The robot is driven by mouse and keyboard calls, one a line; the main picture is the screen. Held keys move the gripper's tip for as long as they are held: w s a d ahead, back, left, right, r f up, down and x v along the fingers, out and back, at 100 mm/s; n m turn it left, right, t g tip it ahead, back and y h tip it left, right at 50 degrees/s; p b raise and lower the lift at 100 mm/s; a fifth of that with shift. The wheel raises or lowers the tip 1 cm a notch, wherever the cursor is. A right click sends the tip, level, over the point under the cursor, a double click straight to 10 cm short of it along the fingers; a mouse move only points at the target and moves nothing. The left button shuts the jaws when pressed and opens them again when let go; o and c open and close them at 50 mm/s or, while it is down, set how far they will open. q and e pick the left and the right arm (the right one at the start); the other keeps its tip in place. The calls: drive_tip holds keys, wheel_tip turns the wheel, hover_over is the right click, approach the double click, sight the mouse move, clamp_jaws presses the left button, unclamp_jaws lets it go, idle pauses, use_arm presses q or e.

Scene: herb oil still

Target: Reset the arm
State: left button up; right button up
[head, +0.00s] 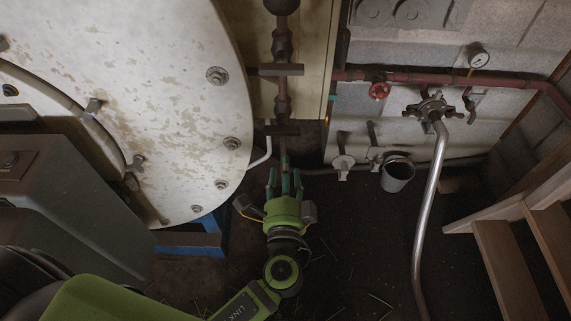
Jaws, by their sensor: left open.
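My left gripper (284,184) is in the lower middle of the head view, at the end of my green arm that comes in from the lower left. Its dark fingers point away from me toward the wall and are apart, with nothing seen between them. It is over the dark floor, right of the big round vessel. My right gripper is not in view.
A large white, worn round vessel (140,60) with bolts fills the left, on a blue stand (205,238). A metal pipe (433,200) runs down at right. A bucket (396,175) is by the wall, below a red valve (379,91). Wooden steps (515,255) stand at right.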

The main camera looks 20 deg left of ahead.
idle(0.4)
use_arm(q)
drive_tip(key=s+a+f+n+g+h, duration=0.1)
drive_tip(key=s+f+g, duration=0.2)
drive_tip(key=f, duration=0.7)
drive_tip(key=s+a+f+g+h, duration=0.1)
drive_tip(key=s+f+g, duration=0.2)
drive_tip(key=f, duration=0.7)
drive_tip(key=s+f+n+g+h, duration=0.1)
drive_tip(key=s+f+g, duration=0.1)
drive_tip(key=f, duration=0.8)
drive_tip(key=s+a+f+n+g, duration=0.2)
drive_tip(key=s+f, duration=0.4)
drive_tip(key=s, duration=0.3)
drive_tip(key=s+a+f+n+g+h, duration=0.1)
drive_tip(key=s+a+f+n+g, duration=0.2)
drive_tip(key=s, duration=0.7)
drive_tip(key=s+a+f+n+g+h, duration=0.1)
drive_tip(key=s+a+f+n+g, duration=0.2)
drive_tip(key=s+f+n, duration=0.3)
drive_tip(key=s+f, duration=0.3)
drive_tip(key=s, duration=0.1)
drive_tip(key=shift+w, duration=0.1)
